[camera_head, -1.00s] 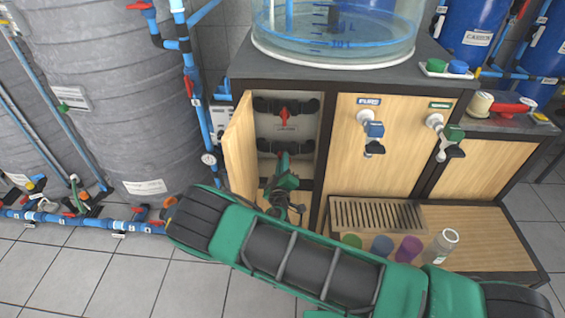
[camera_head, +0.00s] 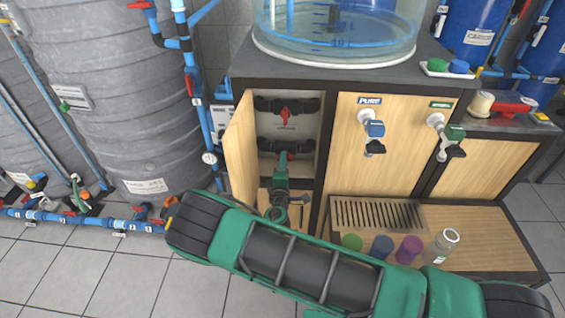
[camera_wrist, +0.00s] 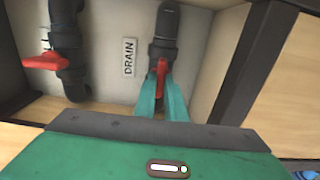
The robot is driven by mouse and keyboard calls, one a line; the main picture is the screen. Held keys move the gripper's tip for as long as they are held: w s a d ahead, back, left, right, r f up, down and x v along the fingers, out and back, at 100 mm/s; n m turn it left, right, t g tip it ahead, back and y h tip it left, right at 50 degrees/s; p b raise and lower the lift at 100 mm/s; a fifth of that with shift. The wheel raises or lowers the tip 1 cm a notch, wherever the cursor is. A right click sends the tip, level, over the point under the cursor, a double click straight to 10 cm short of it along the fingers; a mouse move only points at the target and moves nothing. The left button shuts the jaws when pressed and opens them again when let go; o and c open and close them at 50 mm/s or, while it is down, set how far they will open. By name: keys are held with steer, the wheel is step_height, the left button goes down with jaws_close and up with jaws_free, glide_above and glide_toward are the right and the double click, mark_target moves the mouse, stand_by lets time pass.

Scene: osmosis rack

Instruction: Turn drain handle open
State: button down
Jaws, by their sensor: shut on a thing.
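The red drain handle (camera_wrist: 161,72) sits on a dark valve beside a white DRAIN label (camera_wrist: 129,57) inside the open cabinet. In the wrist view the two green fingers of my gripper (camera_wrist: 162,97) are closed around the handle, one on each side. In the head view my gripper (camera_head: 282,162) reaches into the cabinet at the lower pipe (camera_head: 302,147), and the fingers mostly hide the handle there. The handle lies roughly in line with its pipe in the wrist view.
A second red handle (camera_head: 285,112) is on the upper pipe. The open wooden door (camera_head: 240,147) stands close on the left, and the cabinet wall is close on the right. A clear tank (camera_head: 335,30) stands on top. Cups and a bottle (camera_head: 442,245) are at right.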

steer(key=shift+s+a+f, duration=0.1)
steer(key=shift+a+f, duration=0.1)
steer(key=shift+a, duration=0.05)
steer(key=c, duration=1.8)
jaws_free()
steer(key=shift+d, duration=0.15)
steer(key=shift+r, duration=0.1)
steer(key=s, duration=1)
steer(key=shift+s+a, duration=0.2)
steer(key=shift+s, duration=0.1)
